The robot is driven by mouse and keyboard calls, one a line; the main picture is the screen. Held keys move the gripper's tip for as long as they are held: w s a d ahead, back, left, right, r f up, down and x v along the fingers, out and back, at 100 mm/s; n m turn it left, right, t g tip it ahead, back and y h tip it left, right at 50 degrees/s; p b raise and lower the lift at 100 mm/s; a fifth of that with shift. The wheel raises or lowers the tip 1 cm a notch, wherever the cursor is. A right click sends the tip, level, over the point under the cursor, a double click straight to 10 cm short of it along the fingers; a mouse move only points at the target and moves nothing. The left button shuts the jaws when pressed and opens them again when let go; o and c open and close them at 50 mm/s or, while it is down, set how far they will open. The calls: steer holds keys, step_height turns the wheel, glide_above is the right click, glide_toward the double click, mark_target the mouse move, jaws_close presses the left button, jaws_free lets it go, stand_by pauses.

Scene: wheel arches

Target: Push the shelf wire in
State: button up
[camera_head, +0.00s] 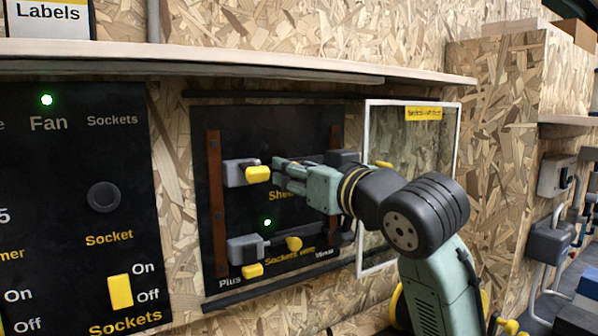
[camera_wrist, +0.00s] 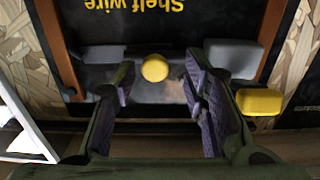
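A round yellow knob (camera_wrist: 155,68) sits in the middle of this row. It is hidden behind my gripper in the head view. My gripper (camera_head: 279,172) is in front of the row. In the wrist view my gripper (camera_wrist: 158,88) is open, with one finger on each side of the knob and gaps between. I cannot tell how far the knob stands out. A grey terminal (camera_head: 235,173) with a yellow block (camera_head: 257,174) is left of my gripper.
Below is the sockets wire row, with a yellow knob (camera_head: 294,244) and a grey terminal (camera_head: 245,249). A green light (camera_head: 267,222) is lit. A white-framed clear cover (camera_head: 452,150) stands right of the panel. A wooden shelf (camera_head: 240,61) overhangs above.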

steer(key=v, duration=1.2)
